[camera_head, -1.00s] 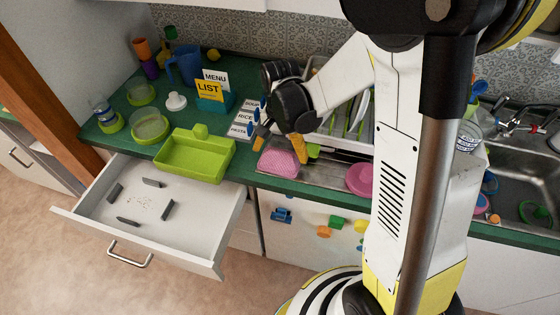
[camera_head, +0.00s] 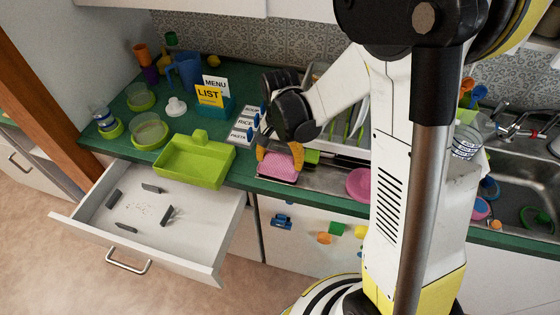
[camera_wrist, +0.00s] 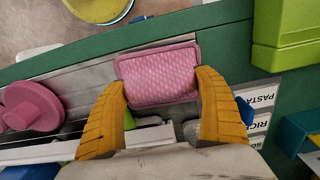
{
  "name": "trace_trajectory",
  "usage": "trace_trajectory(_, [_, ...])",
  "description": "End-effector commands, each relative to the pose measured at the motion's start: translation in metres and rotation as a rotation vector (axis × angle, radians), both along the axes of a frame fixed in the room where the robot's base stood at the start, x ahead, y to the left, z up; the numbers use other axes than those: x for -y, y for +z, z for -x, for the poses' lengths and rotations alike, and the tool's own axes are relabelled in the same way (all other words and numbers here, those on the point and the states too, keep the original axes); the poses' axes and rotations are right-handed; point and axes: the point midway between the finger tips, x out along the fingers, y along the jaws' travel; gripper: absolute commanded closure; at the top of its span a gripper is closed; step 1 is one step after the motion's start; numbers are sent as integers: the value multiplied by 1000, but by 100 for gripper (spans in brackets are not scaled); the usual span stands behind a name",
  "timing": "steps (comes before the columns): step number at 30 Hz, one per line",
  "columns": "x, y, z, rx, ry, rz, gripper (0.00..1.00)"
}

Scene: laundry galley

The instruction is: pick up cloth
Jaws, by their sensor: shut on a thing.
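The cloth (camera_head: 279,170) is a pink, textured, rounded rectangle at the counter's front edge, left of the dish rack. In the wrist view the cloth (camera_wrist: 158,76) fills the space between my two yellow fingertips. My gripper (camera_head: 279,155) reaches down over it, and the fingers touch its left and right sides. In the wrist view my gripper (camera_wrist: 162,88) is shut on the cloth. The cloth seems to be at the metal tray's surface; I cannot tell if it is lifted.
A lime green bin (camera_head: 195,160) stands left of the cloth, with label cards (camera_head: 242,132) behind. A pink round item (camera_head: 359,185) lies to the right on the metal drainer. An open white drawer (camera_head: 150,215) juts out at the lower left. The sink (camera_head: 520,190) is at the right.

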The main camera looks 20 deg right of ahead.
Motion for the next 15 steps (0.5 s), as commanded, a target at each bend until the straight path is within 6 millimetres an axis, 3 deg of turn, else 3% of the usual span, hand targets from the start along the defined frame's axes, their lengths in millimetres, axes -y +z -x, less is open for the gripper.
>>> trace_trajectory(6, [3,39,3,0,-2,0,50])
trace_trajectory(15, [58,78,45,0,-6,0,50])
